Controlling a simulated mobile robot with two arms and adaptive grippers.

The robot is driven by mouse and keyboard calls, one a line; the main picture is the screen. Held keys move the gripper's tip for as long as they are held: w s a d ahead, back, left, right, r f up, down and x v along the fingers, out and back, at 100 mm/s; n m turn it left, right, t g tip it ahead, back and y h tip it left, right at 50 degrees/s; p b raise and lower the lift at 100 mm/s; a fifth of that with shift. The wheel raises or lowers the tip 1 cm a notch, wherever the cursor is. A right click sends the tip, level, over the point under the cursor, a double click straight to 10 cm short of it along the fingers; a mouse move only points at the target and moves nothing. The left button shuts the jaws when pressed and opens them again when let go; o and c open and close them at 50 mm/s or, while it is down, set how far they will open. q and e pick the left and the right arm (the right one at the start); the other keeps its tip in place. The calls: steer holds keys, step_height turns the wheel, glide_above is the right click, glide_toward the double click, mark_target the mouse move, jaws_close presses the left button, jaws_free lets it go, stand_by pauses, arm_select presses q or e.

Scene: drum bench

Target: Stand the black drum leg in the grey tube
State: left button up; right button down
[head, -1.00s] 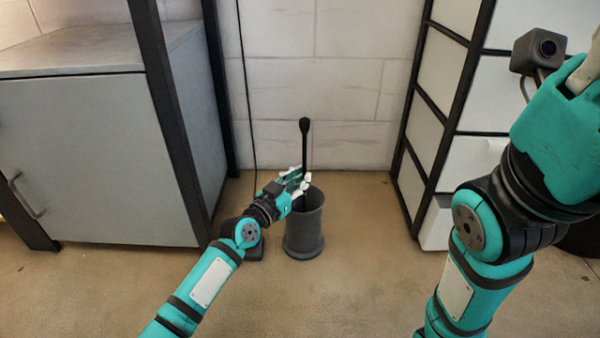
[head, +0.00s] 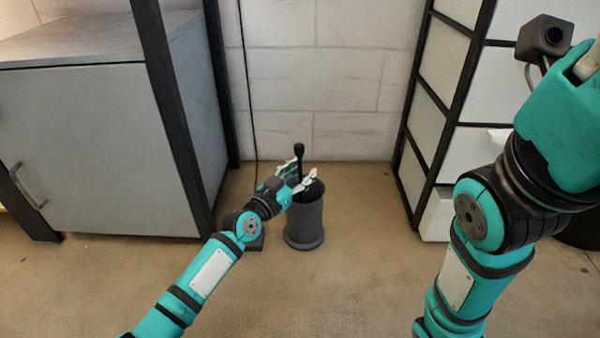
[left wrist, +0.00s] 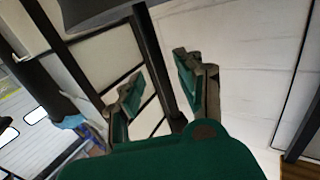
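The black drum leg (head: 299,158) stands nearly upright in the grey tube (head: 304,222), its rounded top end above the rim and its lower part hidden inside. The tube stands on the floor. My left gripper (head: 299,172) is at the rim, its pale fingers spread on either side of the leg; I see no grip on it. In the left wrist view the two fingers (left wrist: 160,92) are apart, with a dark bar between or behind them; I cannot tell if it is the leg. My right gripper (head: 588,62) is raised at the right edge, its fingertips cut off.
A grey cabinet (head: 100,150) with a black frame stands at the left. A white-panelled unit (head: 425,120) with black frame stands at the right. A white brick wall (head: 350,95) is close behind the tube. The floor in front is clear.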

arm_select(q)
steer(key=shift+s, duration=0.1)
steer(key=v, duration=1.2)
stand_by(0.4)
